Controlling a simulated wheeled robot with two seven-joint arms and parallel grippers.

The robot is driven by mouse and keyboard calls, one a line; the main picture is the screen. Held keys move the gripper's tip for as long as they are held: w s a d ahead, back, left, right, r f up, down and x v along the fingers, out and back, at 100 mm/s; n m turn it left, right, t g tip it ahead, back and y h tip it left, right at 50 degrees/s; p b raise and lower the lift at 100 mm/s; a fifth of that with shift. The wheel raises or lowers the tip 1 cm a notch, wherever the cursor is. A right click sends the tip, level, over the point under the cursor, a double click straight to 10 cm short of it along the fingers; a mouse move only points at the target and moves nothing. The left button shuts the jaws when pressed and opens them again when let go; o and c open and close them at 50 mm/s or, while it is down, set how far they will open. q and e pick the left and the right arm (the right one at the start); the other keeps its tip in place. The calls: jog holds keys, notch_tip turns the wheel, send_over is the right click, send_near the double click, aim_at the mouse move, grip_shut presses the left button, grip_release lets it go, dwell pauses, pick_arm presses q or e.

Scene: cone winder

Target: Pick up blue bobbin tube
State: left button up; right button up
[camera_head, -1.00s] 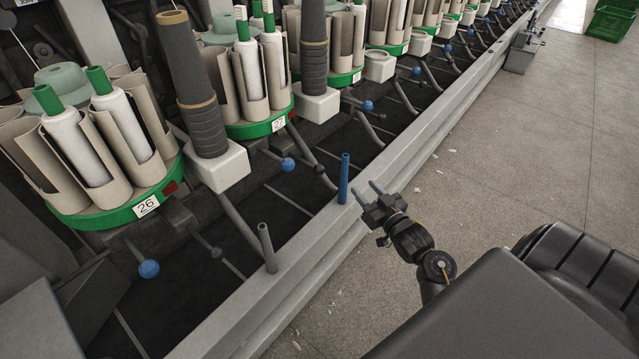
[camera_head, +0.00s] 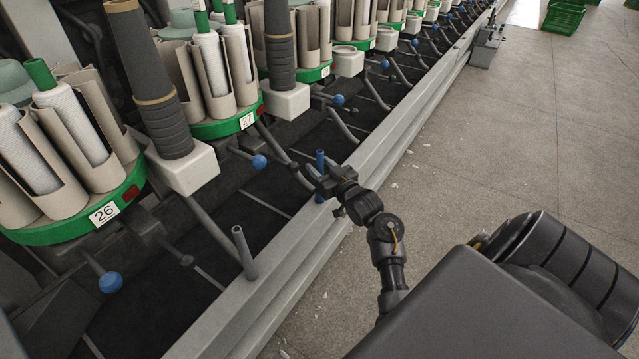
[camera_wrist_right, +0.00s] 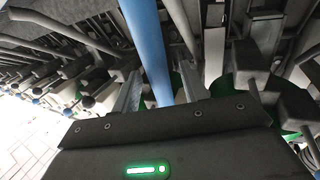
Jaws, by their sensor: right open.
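The blue bobbin tube (camera_head: 320,158) stands upright on the grey ledge along the front of the machine. My right gripper (camera_head: 317,174) is at the tube, level with its middle, and partly hides it. In the right wrist view the tube (camera_wrist_right: 147,45) rises between the two open fingers of the gripper (camera_wrist_right: 158,92), nearer the left finger. I cannot tell whether either finger touches it. My left gripper is not in view.
A grey tube (camera_head: 244,252) stands on the same ledge (camera_head: 275,258), nearer to me. Winding units with green trays (camera_head: 85,220) and white cones line the left, with levers ending in blue balls (camera_head: 110,282).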

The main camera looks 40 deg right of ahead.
jog(key=shift+w+r, duration=0.1)
jog(key=shift+w, duration=0.25)
jog(key=shift+c, duration=0.3)
grip_shut()
